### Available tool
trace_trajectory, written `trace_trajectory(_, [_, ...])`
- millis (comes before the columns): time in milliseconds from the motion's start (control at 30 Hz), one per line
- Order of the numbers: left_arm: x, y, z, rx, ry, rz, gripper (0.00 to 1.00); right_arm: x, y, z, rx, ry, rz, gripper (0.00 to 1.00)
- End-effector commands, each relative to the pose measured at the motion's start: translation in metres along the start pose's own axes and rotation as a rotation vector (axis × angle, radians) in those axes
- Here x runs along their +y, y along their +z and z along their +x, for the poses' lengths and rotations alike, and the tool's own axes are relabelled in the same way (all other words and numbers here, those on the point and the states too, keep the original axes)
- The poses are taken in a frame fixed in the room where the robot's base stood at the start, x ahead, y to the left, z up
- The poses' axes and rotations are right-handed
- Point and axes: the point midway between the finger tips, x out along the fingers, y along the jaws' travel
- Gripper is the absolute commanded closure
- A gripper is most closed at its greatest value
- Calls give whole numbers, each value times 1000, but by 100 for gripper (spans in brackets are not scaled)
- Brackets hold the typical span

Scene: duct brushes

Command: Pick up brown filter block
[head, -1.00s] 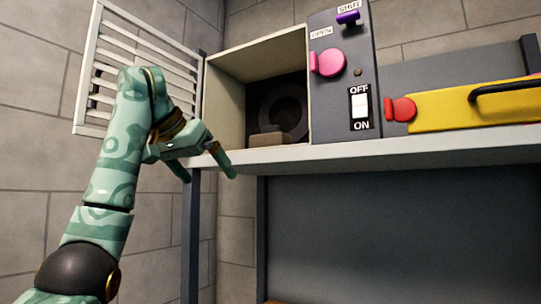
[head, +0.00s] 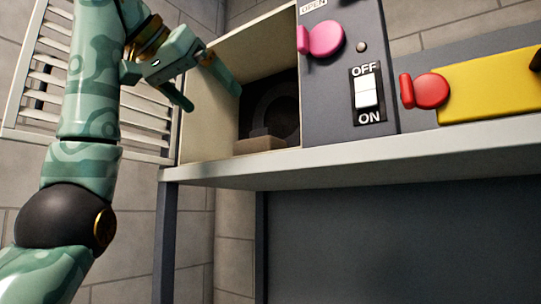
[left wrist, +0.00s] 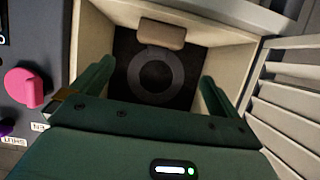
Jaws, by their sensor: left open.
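In the left wrist view the filter block (left wrist: 162,34) shows at the top middle, beside a dark ring (left wrist: 155,76) on the box's back. My left gripper (head: 212,98) is open and empty at the box's mouth, above and left of the block. In the left wrist view its two fingers (left wrist: 155,72) stand apart on either side of the ring, with the block beyond them. My right gripper is not in view.
A grey panel right of the box carries a pink knob (head: 322,40) and an OFF/ON switch (head: 367,94). A red knob (head: 430,91) and a yellow panel (head: 490,90) lie farther right. A white slatted vent (head: 35,85) is at the left. The shelf edge (head: 350,155) runs below the box.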

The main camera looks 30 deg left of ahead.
Motion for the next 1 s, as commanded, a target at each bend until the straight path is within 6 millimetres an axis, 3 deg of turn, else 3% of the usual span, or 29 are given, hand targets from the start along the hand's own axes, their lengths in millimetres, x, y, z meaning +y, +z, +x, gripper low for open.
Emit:
trace_trajectory(300, [2, -6, 61, -3, 3, 2, 0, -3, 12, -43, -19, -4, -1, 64])
trace_trajectory(467, [2, -6, 89, -1, 5, 2, 0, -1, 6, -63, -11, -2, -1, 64])
trace_trajectory(733, [0, -2, 113, -3, 2, -2, 0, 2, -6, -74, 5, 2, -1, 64])
trace_trajectory(1000, [-1, -4, 154, -2, 0, -2, 0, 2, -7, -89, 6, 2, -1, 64])
